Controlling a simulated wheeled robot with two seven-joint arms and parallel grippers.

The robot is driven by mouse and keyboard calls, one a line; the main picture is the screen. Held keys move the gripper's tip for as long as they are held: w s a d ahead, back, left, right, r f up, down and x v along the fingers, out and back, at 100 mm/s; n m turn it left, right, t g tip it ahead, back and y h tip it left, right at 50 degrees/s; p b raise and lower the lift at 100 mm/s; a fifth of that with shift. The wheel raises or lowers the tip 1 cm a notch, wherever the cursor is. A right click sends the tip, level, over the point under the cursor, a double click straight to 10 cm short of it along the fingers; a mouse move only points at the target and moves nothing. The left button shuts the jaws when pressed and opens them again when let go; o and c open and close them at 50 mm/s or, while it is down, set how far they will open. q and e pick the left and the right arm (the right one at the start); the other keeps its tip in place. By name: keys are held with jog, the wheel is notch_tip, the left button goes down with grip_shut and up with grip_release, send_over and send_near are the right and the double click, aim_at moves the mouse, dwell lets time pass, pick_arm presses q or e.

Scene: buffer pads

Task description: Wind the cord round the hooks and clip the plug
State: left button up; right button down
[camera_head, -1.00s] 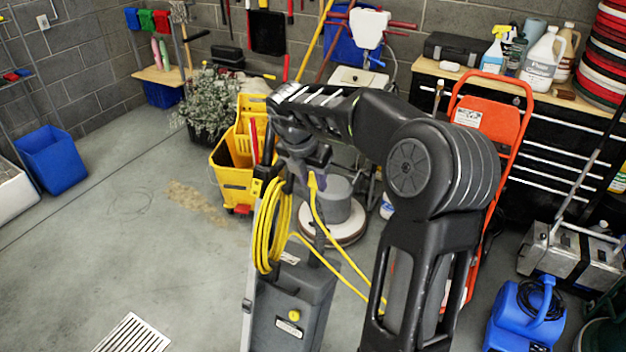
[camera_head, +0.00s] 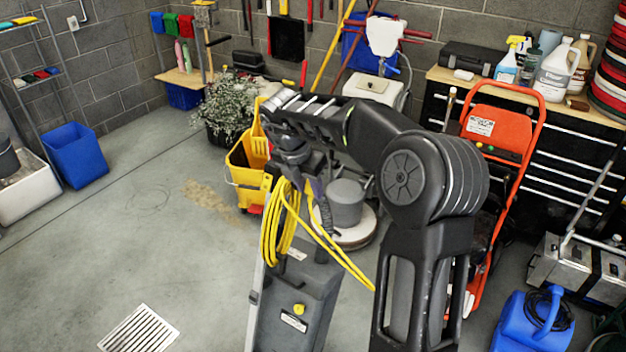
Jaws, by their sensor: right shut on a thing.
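The yellow cord (camera_head: 271,235) hangs in several long loops on the upper part of an upright grey floor machine (camera_head: 296,295). A strand of it runs from the top of the loops down to the right, passing behind my right arm. My right gripper (camera_head: 288,182) points down at the top of the loops and is shut on the cord; its fingertips are partly hidden by its own wrist. The hooks are hidden behind the loops and my gripper. I cannot make out the plug. My left gripper is not in view.
A yellow mop bucket (camera_head: 243,180) and a round floor polisher (camera_head: 346,207) stand close behind the machine. The floor to the left is clear around a drain grate (camera_head: 140,330).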

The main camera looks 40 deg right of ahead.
jog(key=s+a+f+b, duration=0.1)
jog(key=a+f+b, duration=0.4)
jog(key=f, duration=0.2)
jog(key=s+a+f+b, duration=0.2)
jog(key=a+f+b, duration=0.25)
jog(key=f, duration=0.25)
pick_arm(q)
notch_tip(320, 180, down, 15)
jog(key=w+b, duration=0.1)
jog(key=b, duration=0.5)
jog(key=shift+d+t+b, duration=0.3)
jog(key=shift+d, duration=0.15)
pick_arm(e)
notch_tip(320, 180, down, 16)
jog(key=shift+w+d, duration=0.2)
jog(key=shift+d, duration=0.25)
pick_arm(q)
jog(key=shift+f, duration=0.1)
